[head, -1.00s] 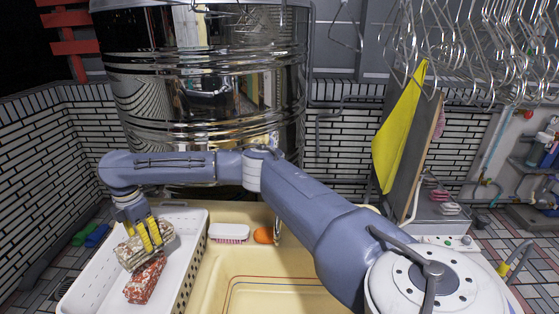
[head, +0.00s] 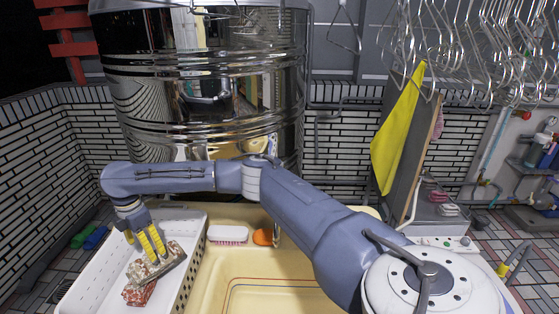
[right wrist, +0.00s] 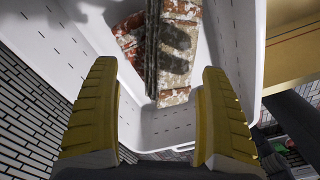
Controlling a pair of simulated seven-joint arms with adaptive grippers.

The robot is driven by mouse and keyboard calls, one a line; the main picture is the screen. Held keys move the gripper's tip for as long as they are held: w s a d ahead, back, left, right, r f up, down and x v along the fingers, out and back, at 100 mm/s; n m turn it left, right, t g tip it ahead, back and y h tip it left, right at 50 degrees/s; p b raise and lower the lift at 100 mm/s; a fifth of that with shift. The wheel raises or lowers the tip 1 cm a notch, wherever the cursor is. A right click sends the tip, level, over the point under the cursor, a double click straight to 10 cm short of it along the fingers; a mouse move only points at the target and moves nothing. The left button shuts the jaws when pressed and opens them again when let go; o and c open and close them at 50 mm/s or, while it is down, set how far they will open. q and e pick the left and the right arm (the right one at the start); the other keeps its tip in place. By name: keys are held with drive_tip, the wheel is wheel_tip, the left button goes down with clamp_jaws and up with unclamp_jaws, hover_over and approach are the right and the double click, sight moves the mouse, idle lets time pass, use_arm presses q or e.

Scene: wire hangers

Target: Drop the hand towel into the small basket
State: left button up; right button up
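The hand towel (head: 160,266), folded and patterned in red, white and grey, lies tilted inside the white perforated basket (head: 88,268). A redder patterned part (head: 138,294) shows under it; I cannot tell whether it is the same cloth. My right gripper (head: 153,250) is over the basket, its yellow fingers just above the towel. In the right wrist view, the fingers (right wrist: 160,75) are spread wide, and the towel (right wrist: 172,50) lies beyond and between their tips, seemingly untouched by them. The basket's wall (right wrist: 60,50) surrounds it there. My left gripper is not in view.
A cream sink (head: 270,295) adjoins the basket on the right. A white-and-pink brush (head: 228,234) and an orange object (head: 263,237) lie on its back ledge. A yellow cloth (head: 396,135) and several wire hangers (head: 500,50) hang at the right.

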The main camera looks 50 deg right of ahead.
wheel_tip(320, 180, up, 12)
idle(0.8)
idle(0.3)
